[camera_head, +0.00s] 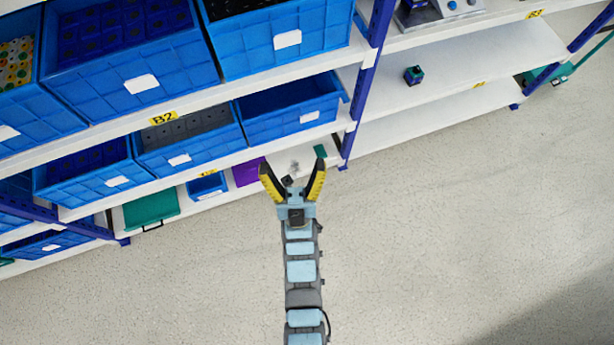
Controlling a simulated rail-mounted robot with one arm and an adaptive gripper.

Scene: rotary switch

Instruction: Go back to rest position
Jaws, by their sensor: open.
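My gripper (292,178) is in the middle of the head view, at the end of my arm, which reaches up from the bottom edge. Its two yellow and black fingers are spread apart, with nothing held between them. In the picture it overlaps the front of the lowest shelf; how far it is from the shelf I cannot tell. A small dark cube-like object with blue and green parts (414,75) stands on the right-hand shelf, well apart from my gripper. Whether it is the rotary switch I cannot tell.
Blue bins (285,45) fill the left rack, with smaller bins (290,108) on the shelf below. A green tray (151,208) and a purple item (249,171) sit low on the left rack. A blue post (375,30) divides the racks. The speckled floor (450,230) is clear.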

